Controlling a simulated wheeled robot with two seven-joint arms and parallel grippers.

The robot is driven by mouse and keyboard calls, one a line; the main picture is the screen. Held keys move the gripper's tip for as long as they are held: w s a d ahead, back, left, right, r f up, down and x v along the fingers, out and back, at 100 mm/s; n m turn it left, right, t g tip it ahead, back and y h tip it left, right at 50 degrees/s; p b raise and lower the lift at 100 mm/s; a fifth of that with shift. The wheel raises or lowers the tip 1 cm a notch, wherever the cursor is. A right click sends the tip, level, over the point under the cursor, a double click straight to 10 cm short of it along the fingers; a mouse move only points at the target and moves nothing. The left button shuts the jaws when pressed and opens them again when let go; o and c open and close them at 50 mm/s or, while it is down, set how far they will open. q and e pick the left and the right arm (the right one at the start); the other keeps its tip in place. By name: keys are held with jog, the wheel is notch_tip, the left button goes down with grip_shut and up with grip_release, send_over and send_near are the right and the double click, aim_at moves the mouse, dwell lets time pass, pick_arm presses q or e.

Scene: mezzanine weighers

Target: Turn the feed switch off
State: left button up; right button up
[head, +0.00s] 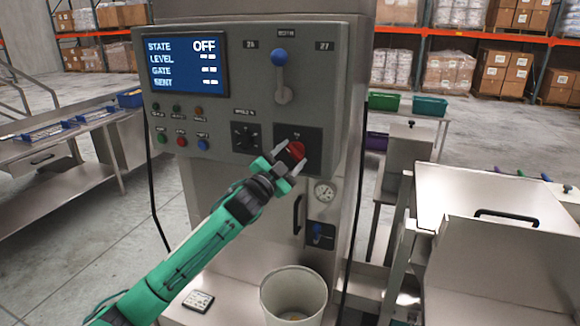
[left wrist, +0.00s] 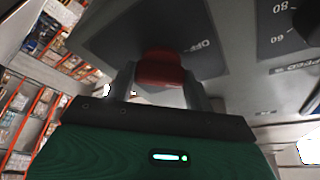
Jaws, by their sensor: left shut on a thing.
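The feed switch (head: 297,150) is a red rotary handle on a dark plate at the lower right of the grey control panel (head: 232,60). It also shows as a red block in the left wrist view (left wrist: 160,69), with "OFF" lettering on the plate beside it. My left gripper (head: 293,158) is at the switch, with its fingers on either side of the red handle, shut on it. The panel's screen (head: 185,65) reads STATE OFF. My right gripper is not in view.
A blue-knobbed lever (head: 280,58) stands above the switch, and a black dial (head: 245,137) is to its left. A white bucket (head: 293,292) is below. A steel table (head: 60,170) is at left, and steel hoppers (head: 490,205) are at right.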

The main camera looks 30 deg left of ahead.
pick_arm(q)
jog(key=n, duration=0.1)
jog(key=n+y+b, duration=0.1)
jog(key=n, duration=0.1)
jog(key=n+y, duration=0.1)
jog(key=n, duration=0.1)
jog(key=shift+d+f+t+b, duration=0.15)
jog(key=shift+f+t+b, duration=0.1)
jog(key=shift+t+b, duration=0.15)
jog(key=n+y, duration=0.2)
jog(key=n, duration=0.1)
jog(key=shift+w+n, duration=0.1)
jog(key=shift+n, duration=0.2)
jog(key=shift+d+r+n+y+b, duration=0.1)
jog(key=shift+n+y+b, duration=0.25)
jog(key=shift+n+y, duration=0.95)
jog(key=shift+n, duration=0.6)
jog(key=o, duration=1)
